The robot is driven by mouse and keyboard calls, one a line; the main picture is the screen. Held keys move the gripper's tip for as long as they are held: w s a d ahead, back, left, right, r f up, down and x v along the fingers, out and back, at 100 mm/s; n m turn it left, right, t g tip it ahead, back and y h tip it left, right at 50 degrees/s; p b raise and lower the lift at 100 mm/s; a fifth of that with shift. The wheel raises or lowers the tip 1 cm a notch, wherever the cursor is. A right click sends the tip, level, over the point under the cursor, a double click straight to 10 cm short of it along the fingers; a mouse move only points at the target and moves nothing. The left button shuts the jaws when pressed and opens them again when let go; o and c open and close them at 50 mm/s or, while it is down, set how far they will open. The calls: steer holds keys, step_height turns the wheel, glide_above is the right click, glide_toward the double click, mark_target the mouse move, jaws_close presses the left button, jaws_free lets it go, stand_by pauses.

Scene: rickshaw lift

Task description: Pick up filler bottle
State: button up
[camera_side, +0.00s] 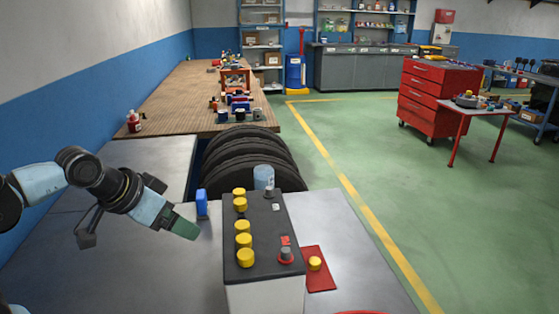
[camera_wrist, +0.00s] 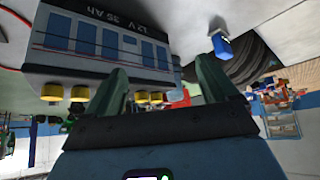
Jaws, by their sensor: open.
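Two things could be the filler bottle, and I cannot tell which. A pale blue, see-through bottle (camera_side: 263,177) stands upright at the far end of the battery (camera_side: 262,225), its lower part hidden. A small solid blue container (camera_side: 201,204) stands on the grey bench left of the battery; it also shows in the wrist view (camera_wrist: 221,46), upside down. My gripper (camera_side: 185,229) has green fingers and is left of the battery, nearer the camera than the blue container and apart from both. In the wrist view my gripper (camera_wrist: 160,86) is open and empty.
The battery has several yellow caps on top and shows inverted in the wrist view (camera_wrist: 100,40). A red tray (camera_side: 318,279) with a loose yellow cap lies to its right. Stacked tyres (camera_side: 250,160) stand behind. The grey bench (camera_side: 150,265) is clear on the left.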

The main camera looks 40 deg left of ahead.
step_height(320, 180, up, 4)
steer(key=m+g+h, duration=0.3)
steer(key=m, duration=0.4)
glide_above(267, 182)
steer(key=s+a, duration=0.2)
steer(key=a, duration=0.2)
steer(key=shift+g, duration=0.3)
steer(key=x, duration=0.8)
steer(key=a+x, duration=0.1)
steer(key=x, duration=0.3)
steer(key=shift+w+f, duration=0.15)
steer(key=shift+w, duration=0.05)
steer(key=c, duration=1.1)
